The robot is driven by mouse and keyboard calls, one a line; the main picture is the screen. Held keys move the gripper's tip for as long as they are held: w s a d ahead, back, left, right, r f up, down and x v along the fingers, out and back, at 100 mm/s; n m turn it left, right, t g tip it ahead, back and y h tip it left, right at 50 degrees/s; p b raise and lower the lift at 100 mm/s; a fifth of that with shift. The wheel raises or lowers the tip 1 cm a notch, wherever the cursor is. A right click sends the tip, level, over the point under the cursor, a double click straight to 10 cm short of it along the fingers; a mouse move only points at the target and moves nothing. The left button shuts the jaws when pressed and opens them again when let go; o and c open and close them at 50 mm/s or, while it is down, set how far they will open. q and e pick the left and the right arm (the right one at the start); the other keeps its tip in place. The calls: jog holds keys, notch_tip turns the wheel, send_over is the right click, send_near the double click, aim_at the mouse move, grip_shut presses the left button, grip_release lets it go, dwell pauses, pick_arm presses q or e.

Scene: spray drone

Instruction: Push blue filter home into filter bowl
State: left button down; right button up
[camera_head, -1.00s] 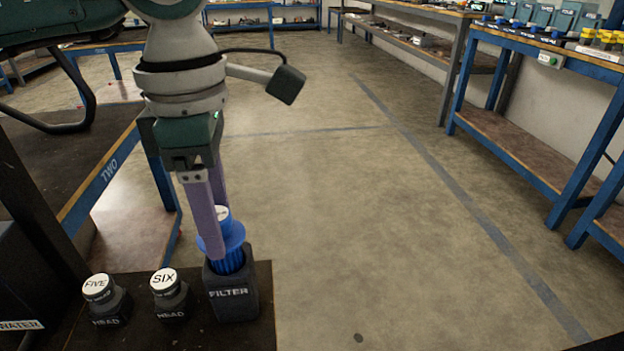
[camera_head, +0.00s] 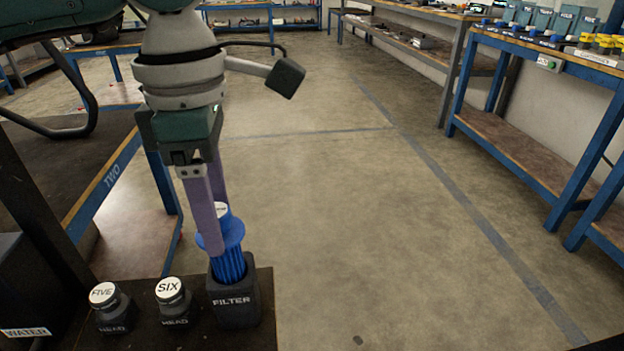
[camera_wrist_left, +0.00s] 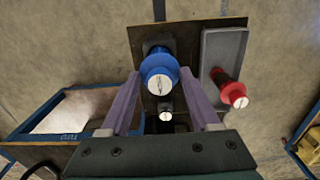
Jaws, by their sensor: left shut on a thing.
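The blue filter (camera_head: 230,262), with a wide flange, a ribbed body and a white-topped knob, stands roughly upright at the mouth of the black filter bowl (camera_head: 235,304) labelled FILTER. Much of its ribbed body shows above the rim; its lower end is hidden at the opening. My left gripper (camera_head: 220,228) comes down from above, shut on the filter near its top. In the left wrist view the blue filter (camera_wrist_left: 159,72) lies between the two purple fingers of my left gripper (camera_wrist_left: 162,85). My right gripper is not in view.
Black heads labelled FIVE (camera_head: 113,309) and SIX (camera_head: 173,301) stand left of the bowl. In the left wrist view, a red part (camera_wrist_left: 229,88) is in a grey tray (camera_wrist_left: 208,48). Bench TWO (camera_head: 110,180) is at left; open floor lies right of the bowl.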

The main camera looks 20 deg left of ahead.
pick_arm(q)
jog(key=shift+r+p, duration=2.25)
jog(key=shift+r, duration=0.75)
